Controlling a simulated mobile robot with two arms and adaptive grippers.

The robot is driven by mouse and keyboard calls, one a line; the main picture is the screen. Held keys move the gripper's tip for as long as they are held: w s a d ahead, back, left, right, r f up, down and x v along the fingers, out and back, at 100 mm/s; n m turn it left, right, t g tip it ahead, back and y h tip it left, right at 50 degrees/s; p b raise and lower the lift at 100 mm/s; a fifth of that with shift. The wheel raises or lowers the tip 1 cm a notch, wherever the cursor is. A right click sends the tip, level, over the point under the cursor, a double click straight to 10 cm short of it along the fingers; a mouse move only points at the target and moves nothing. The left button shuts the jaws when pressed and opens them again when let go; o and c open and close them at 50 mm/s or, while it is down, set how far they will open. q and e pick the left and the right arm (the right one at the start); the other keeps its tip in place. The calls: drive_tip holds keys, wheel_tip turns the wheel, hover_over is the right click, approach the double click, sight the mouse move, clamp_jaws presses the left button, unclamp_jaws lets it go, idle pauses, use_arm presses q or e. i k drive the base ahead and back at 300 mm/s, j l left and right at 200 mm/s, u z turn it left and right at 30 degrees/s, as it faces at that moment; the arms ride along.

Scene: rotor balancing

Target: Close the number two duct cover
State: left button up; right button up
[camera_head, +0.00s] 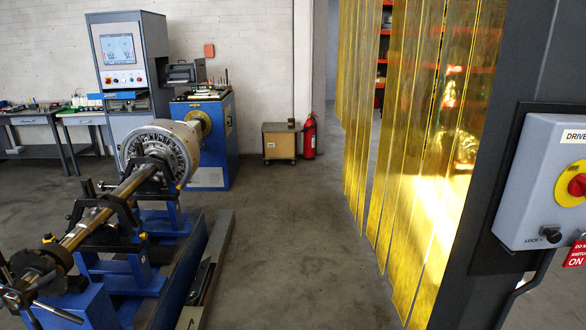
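I see no duct cover that I can identify in the head view, and no number two label. Neither of my grippers shows in the head view. A balancing machine (160,290) with a blue base stands at the left and carries a rotor (160,152) on a long shaft (108,207). A grey drive switch box (548,185) with a red and yellow knob (575,185) is on a dark post at the right, close to me. A red tag hangs below it.
Yellow strip curtains (420,150) hang right of centre. A dark post (520,80) stands close at the right. A control cabinet (130,60), a wooden box cart (279,142) and a red fire extinguisher (309,138) stand at the back. The middle floor (285,240) is clear.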

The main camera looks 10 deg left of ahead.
sight(194, 291)
drive_tip(key=i+l+u, duration=0.1)
drive_tip(key=i+u, duration=0.35)
drive_tip(key=i+l+u, duration=0.2)
drive_tip(key=u, duration=0.25)
drive_tip(key=i+l+u, duration=0.6)
drive_tip(key=i, duration=0.25)
drive_tip(key=i+l+u, duration=0.1)
drive_tip(key=i+l, duration=0.15)
drive_tip(key=i, duration=0.05)
